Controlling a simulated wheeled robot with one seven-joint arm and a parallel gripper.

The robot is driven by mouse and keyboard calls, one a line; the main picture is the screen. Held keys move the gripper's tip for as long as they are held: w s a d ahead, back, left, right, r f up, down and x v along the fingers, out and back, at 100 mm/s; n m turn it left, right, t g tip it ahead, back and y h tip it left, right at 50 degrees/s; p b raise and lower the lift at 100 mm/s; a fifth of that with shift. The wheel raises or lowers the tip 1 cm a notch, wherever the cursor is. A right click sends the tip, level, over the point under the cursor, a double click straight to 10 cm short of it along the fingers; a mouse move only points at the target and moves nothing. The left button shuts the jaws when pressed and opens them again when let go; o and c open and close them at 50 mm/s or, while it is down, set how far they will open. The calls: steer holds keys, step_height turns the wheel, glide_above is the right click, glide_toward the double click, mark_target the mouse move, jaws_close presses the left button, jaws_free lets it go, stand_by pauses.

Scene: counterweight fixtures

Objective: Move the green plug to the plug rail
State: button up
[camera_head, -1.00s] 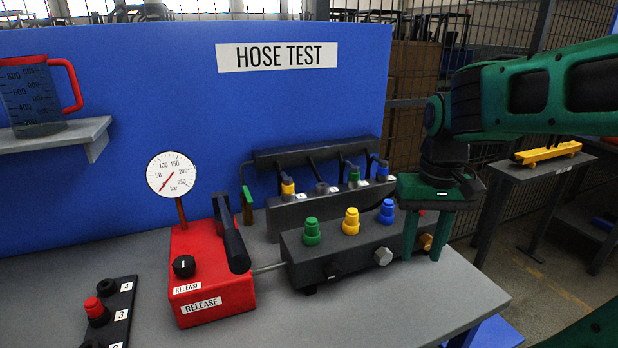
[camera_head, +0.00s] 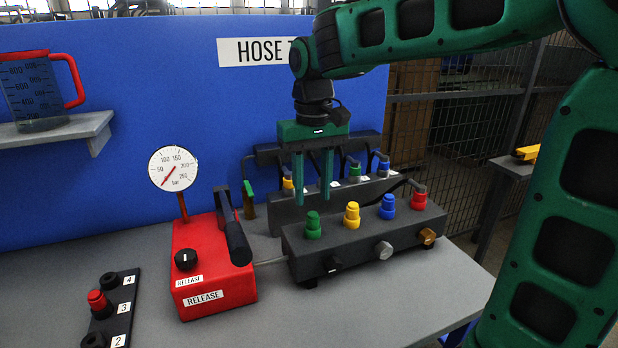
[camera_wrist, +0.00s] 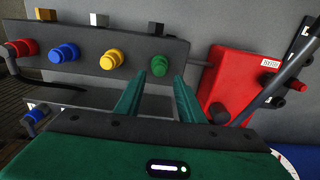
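The green plug (camera_head: 313,225) stands upright at the left end of the dark block (camera_head: 372,240), beside yellow, blue and red plugs. It also shows in the wrist view (camera_wrist: 159,65), just beyond the space between my fingertips. My gripper (camera_head: 313,200) is open and empty, pointing down above and slightly behind the green plug. The plug rail (camera_head: 125,310) appears to be the dark strip numbered 2, 3 and 4 at the lower left. A red plug (camera_head: 97,300) sits at its position 3. The strip's near end is cut off by the picture edge.
A red pump box (camera_head: 215,270) with a gauge (camera_head: 173,168) and a dark lever (camera_head: 237,240) stands between the strip and the block. A hose rack (camera_head: 290,208) is behind the block. The grey table (camera_head: 350,305) is clear in front.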

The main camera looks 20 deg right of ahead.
mark_target(313, 213)
steer(key=shift+f, duration=3.05)
jaws_close()
